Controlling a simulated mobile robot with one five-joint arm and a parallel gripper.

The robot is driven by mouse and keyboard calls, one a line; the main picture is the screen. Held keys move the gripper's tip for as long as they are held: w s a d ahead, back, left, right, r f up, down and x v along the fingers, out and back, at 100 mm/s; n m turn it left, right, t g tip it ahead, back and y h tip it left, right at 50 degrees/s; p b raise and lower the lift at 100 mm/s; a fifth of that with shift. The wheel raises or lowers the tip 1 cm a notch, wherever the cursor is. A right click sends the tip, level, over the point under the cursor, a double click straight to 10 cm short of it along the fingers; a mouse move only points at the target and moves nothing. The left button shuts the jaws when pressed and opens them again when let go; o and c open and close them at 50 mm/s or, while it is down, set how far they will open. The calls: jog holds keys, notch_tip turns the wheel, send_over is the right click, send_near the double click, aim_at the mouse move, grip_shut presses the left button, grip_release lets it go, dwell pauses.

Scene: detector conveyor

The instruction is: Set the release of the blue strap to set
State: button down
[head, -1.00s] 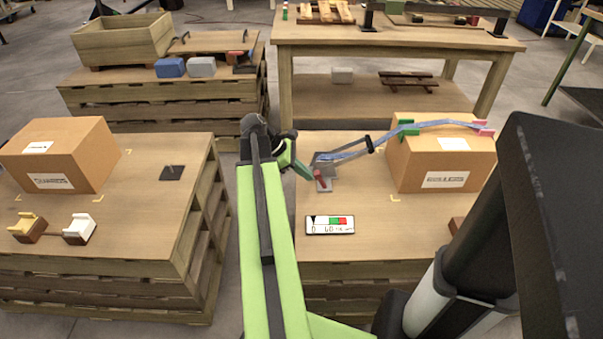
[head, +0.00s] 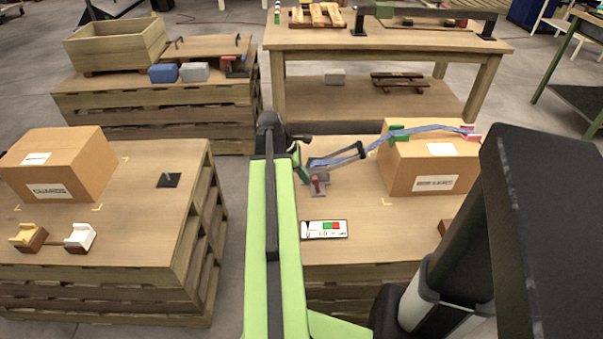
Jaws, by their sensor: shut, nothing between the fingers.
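The blue strap (head: 430,129) runs over the top of the right-hand cardboard box (head: 433,183) and slopes down left to the pallet top, passing a dark buckle-like frame (head: 362,150). At its lower left end a grey base plate (head: 319,194) carries a short red lever (head: 316,183), which looks like the release. My gripper (head: 304,176) is shut and empty, its green tip pointing down just left of the red lever. I cannot tell whether they touch. A small gauge label with white, green and red fields (head: 324,229) lies in front of the plate.
Green clips (head: 398,134) and a pink clip (head: 468,132) sit on the strap at the box. A left pallet (head: 150,225) holds another box and yellow and white blocks. A table (head: 390,40) stands behind. The pallet top around the label is mostly clear.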

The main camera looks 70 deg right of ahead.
aim_at(317, 177)
jog(key=shift+s+d+r+t+y+p, duration=0.2)
jog(key=shift+s+d+t+y+p, duration=0.15)
jog(key=shift+s+t, duration=0.35)
jog(key=shift+s+d+r+t+y+p, duration=0.25)
jog(key=shift+s+t+p, duration=0.3)
jog(key=shift+t, duration=0.2)
jog(key=shift+s+d+r+t+y+p, duration=0.2)
jog(key=shift+s+t+y+p, duration=0.15)
jog(key=shift+s+t, duration=0.4)
jog(key=shift+r, duration=0.15)
jog(key=shift+r+p, duration=0.7)
jog(key=shift+p, duration=0.2)
jog(key=shift+w, duration=0.1)
